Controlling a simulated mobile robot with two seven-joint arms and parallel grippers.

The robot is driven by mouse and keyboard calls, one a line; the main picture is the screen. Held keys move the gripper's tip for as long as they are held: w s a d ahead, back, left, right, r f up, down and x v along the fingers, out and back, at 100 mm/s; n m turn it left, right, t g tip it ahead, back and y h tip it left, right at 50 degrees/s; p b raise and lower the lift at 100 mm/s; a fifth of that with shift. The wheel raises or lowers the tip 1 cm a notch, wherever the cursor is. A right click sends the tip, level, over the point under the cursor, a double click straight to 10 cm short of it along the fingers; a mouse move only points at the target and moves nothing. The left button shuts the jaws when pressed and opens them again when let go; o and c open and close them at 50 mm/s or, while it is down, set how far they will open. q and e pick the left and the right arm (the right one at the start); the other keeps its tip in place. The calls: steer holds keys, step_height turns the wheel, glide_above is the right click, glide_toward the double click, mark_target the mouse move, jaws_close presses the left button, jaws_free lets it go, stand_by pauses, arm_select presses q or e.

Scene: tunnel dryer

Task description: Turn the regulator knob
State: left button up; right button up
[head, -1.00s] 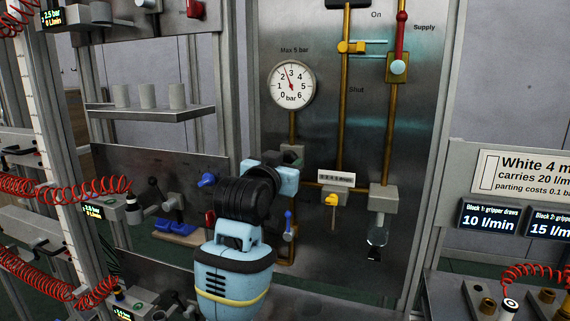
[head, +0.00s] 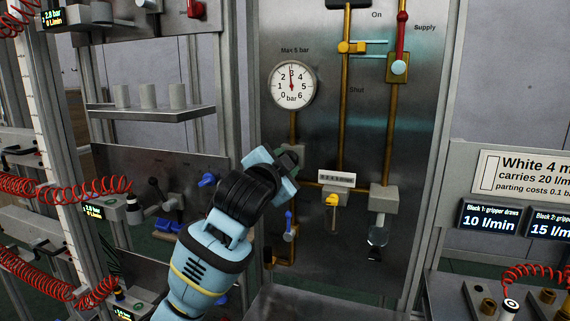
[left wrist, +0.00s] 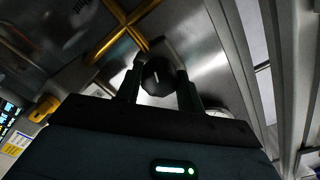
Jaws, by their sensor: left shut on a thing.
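My left gripper (left wrist: 160,85) is shut on the regulator knob, a dark round knob (left wrist: 156,76) with a pale line on its face. In the left wrist view a finger stands on each side of it. In the head view my left gripper (head: 286,166) is at the panel below the gauge, and its wrist is tilted. It hides the knob there. The round white pressure gauge (head: 300,98) has its red needle almost straight up, close to 3 bar. "Max 5 bar" is printed above it. My right gripper is in neither view.
A yellow-handled valve (head: 332,199) and a grey block with a clear bowl (head: 383,198) are right of my gripper. A blue lever (head: 289,225) is just below. A shelf with grey cylinders (head: 150,113) and red coiled hoses (head: 40,188) are left.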

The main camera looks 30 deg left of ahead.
arm_select(q)
steer(key=shift+m, duration=3.7)
steer(key=shift+r, duration=0.1)
steer(key=o, duration=1)
steer(key=shift+s, duration=0.1)
steer(key=shift+v, duration=3.85)
steer(key=shift+d, duration=0.1)
